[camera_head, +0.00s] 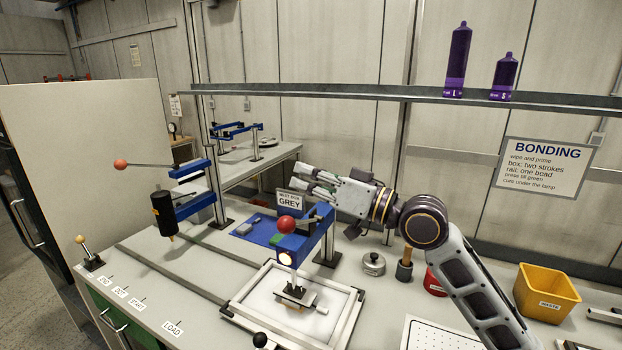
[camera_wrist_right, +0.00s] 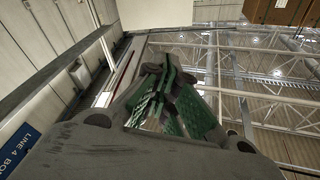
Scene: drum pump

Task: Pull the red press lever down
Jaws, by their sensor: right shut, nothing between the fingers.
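The blue press (camera_head: 318,242) stands in the middle of the bench, with a lit lamp on its front. Its lever ends in a red ball (camera_head: 287,224), and a short grey rod leads from it to the press head. My right gripper (camera_head: 304,181) is above and behind the ball in the head view, apart from it, with its fingers pointing left. It is shut and empty. In the right wrist view, the green-padded fingers (camera_wrist_right: 166,98) show against the ceiling, and the lever is not seen. My left gripper is not in view.
A white frame (camera_head: 232,312) surrounds the press foot. A dispenser (camera_head: 163,214) with an orange-red ball lever (camera_head: 120,165) stands at left. A sign reading GREY (camera_head: 289,200) is below my right gripper. A shelf (camera_head: 400,94) runs behind. A yellow bin (camera_head: 546,292) is at right.

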